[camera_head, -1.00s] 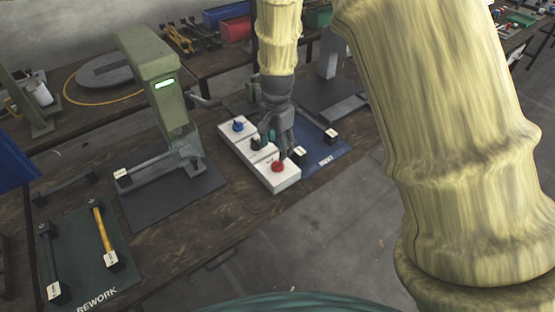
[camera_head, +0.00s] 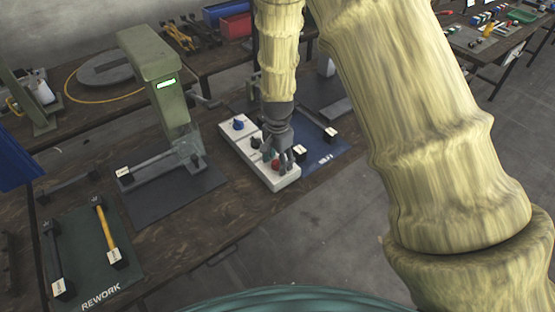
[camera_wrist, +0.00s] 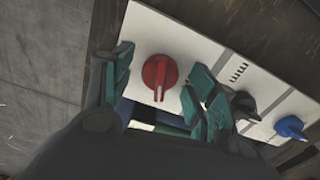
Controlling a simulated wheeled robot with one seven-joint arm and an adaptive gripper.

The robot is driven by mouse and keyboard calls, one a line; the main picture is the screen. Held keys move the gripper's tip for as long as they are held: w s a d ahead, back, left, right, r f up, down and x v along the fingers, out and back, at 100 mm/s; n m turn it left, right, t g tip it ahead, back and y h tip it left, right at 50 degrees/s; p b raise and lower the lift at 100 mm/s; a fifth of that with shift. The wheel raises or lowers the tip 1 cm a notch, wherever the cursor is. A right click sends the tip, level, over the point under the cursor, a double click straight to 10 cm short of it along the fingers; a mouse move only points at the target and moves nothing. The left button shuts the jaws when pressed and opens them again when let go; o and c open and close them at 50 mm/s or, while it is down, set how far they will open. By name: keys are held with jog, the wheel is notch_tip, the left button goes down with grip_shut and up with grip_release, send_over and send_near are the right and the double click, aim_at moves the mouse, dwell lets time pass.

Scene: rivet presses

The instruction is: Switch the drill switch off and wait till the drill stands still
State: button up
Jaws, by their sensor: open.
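A white switch panel (camera_head: 288,182) lies on the bench and carries a red knob, a black knob and a blue knob (camera_head: 238,125) in a row. My gripper (camera_head: 280,162) is over the near end of the panel, at the red knob (camera_head: 276,164). In the wrist view the red knob (camera_wrist: 159,76) shows between the open fingers (camera_wrist: 160,88), with one finger on each side. I cannot tell whether they touch it. The black knob (camera_wrist: 243,105) is just beyond the right finger. Which knob is the drill switch cannot be read.
A green mat marked REWORK (camera_head: 85,270) holds two bars at the front left. The bench's front edge is close to the panel.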

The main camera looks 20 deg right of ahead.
jog(key=shift+c, duration=0.5)
jog(key=c, duration=0.9)
jog(key=shift+c, duration=0.2)
jog(key=n, duration=0.3)
jog(key=shift+n+p, duration=0.4)
jog(key=n, duration=0.3)
jog(key=shift+n, duration=0.3)
jog(key=n+p, duration=0.1)
jog(key=n, duration=0.5)
jog(key=shift+n, duration=0.4)
